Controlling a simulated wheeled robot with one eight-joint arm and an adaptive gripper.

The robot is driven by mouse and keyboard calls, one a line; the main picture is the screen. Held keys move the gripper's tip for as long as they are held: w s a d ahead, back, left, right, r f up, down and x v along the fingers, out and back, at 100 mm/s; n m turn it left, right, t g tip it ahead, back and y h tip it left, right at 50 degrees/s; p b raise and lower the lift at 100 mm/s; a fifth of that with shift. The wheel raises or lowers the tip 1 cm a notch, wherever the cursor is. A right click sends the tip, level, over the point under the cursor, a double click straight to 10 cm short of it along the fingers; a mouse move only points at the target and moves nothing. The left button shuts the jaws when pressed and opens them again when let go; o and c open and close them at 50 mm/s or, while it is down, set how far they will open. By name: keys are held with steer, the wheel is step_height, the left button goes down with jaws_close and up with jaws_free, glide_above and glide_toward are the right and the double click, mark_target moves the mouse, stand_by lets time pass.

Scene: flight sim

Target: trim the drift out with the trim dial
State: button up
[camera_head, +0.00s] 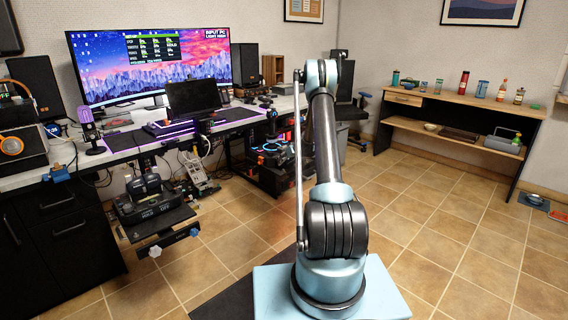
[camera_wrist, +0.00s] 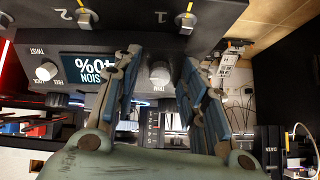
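In the wrist view my gripper (camera_wrist: 163,60) is open, with one finger on each side of a pale round knob (camera_wrist: 160,74). Gaps show between the knob and both fingers. A second pale knob (camera_wrist: 46,71), marked TWIST and FREE, sits to the left. My gripper cannot be made out in the head view.
Toggle switches (camera_wrist: 187,22) numbered 1 and 2 line the panel's upper part. In the head view a desk (camera_head: 40,172) carries a wide lit monitor (camera_head: 150,65), and a black control unit (camera_head: 152,208) stands below it. A shelf table (camera_head: 455,105) stands at the back right. Tiled floor is open between.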

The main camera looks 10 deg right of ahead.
jaws_close()
steer(key=shift+n, duration=0.5)
jaws_free()
steer(key=v, duration=1.2)
steer(key=shift+f, duration=0.15)
